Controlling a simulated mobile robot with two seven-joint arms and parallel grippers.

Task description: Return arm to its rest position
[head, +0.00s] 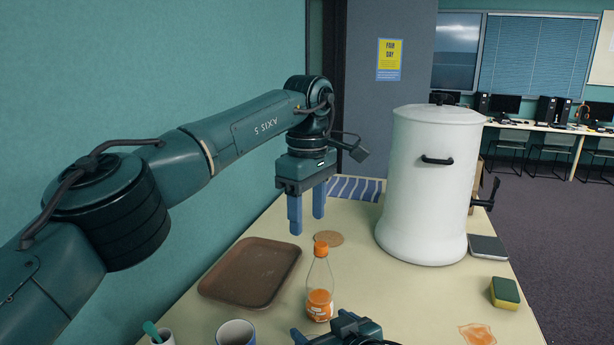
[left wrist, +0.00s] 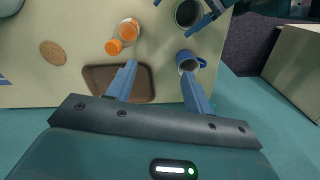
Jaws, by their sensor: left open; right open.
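My left gripper (head: 306,212) hangs with its fingers down above the far left part of the table, beyond the brown tray. Its two blue fingers are apart with nothing between them; the left wrist view also shows the left gripper (left wrist: 159,75) open and empty. My right gripper (head: 325,338) is only partly in the head view, at the bottom edge near the bottle. It also shows at the top of the left wrist view, beside the cups. I see nothing held in it.
A brown tray (head: 250,272), an orange-capped bottle (head: 319,285), a cork coaster (head: 328,238) and a mug (head: 236,333) stand near. A large white urn (head: 430,185) stands at the back right. A sponge (head: 505,292) and an orange spill (head: 477,334) lie at right. The wall is close at left.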

